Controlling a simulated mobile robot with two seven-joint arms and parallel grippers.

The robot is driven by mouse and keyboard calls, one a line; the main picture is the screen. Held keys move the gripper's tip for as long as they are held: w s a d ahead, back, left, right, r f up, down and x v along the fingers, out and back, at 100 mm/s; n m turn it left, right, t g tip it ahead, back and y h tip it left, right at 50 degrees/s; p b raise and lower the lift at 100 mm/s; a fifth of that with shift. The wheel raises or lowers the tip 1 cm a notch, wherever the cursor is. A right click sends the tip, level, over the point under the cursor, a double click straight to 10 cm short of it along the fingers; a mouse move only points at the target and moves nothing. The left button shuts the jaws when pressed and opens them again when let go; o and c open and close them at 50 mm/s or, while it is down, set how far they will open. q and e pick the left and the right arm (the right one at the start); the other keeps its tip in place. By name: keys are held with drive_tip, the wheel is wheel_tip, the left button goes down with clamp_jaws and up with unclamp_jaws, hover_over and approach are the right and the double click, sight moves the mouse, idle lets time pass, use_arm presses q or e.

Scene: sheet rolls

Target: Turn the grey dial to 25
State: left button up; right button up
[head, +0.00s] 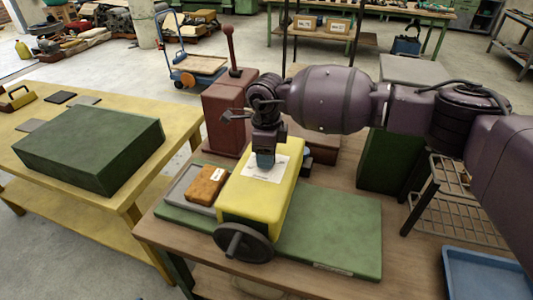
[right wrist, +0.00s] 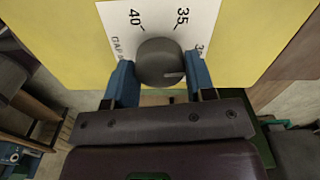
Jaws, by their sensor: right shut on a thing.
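The grey dial (right wrist: 160,62) sits on a white scale card (right wrist: 118,16) on the yellow machine housing (right wrist: 60,40). My right gripper (right wrist: 160,82) has its blue fingers on either side of the dial and is shut on it. The card shows 40 at upper left, 35 at upper right and a partly cut-off number at the right. A pale mark on the dial points to the right, below that number. In the head view my right gripper (head: 265,160) comes down onto the card (head: 262,174) on the yellow housing (head: 284,180) and hides the dial. My left gripper is not in view.
The yellow housing has a black handwheel (head: 243,242) in front and stands on a green base (head: 340,235). An orange-brown block (head: 206,185) lies on a grey tray beside it. A red lever box (head: 222,125) stands behind. A yellow table (head: 100,215) is at left.

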drive_tip(key=m, duration=0.3)
drive_tip(key=shift+r+m, duration=0.15)
drive_tip(key=shift+m, duration=0.25)
drive_tip(key=m+p, duration=0.1)
drive_tip(key=m, duration=0.7)
drive_tip(key=shift+m, duration=0.6)
drive_tip(key=o, duration=0.9)
drive_tip(key=shift+o, duration=0.2)
